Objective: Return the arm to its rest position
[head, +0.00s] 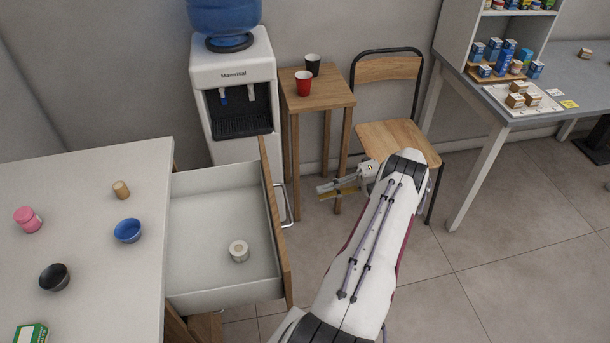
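My gripper (322,191) is in the head view, at the far end of my white arm. It points left, in front of the small wooden stool and to the right of the open drawer's front. It is small and partly hidden by my arm, so I cannot tell whether its fingers are open or shut. No held object can be made out. My arm reaches up from the bottom of the view, over the tiled floor.
The drawer (213,180) is pulled out from the white counter (80,200), with a small pale roll (239,251) inside. A water dispenser (235,90), stool (318,98) and chair (398,139) stand behind. A grey table (555,90) is at right. Floor is free at lower right.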

